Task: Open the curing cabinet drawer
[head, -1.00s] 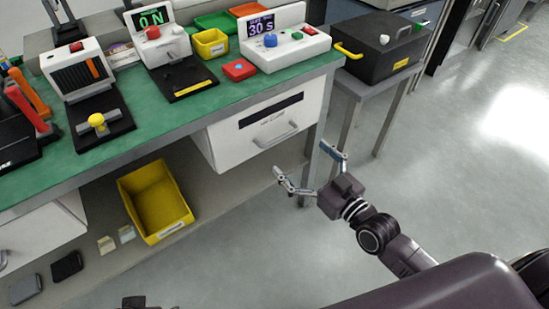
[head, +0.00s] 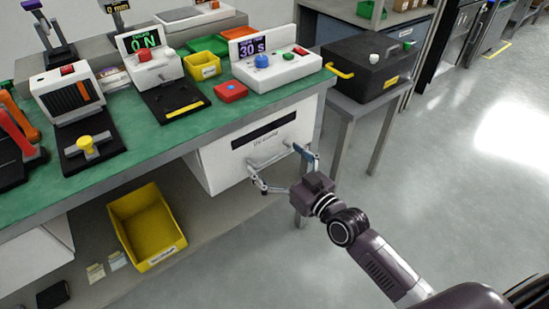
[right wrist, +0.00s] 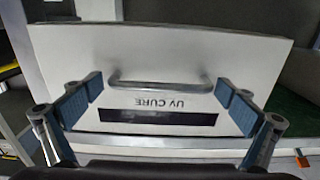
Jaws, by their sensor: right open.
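The curing cabinet drawer (head: 225,160) has a white front under the right end of the green bench. In the right wrist view its front (right wrist: 70,50) fills the middle, with an upside-down UV CURE label. Its metal bar handle (head: 268,158) also shows in the wrist view (right wrist: 160,86). My right gripper (head: 279,160) is open in front of the drawer. In the wrist view its blue-padded fingers (right wrist: 160,92) are spread wide, one near each end of the handle; I cannot tell whether they touch it. My left gripper is out of view.
A yellow bin (head: 148,225) stands on the lower shelf left of the drawer. A black case (head: 370,68) sits on a side table (head: 350,106) to the right. Devices and a red button box (head: 230,91) stand on the bench (head: 125,150). Floor at right is clear.

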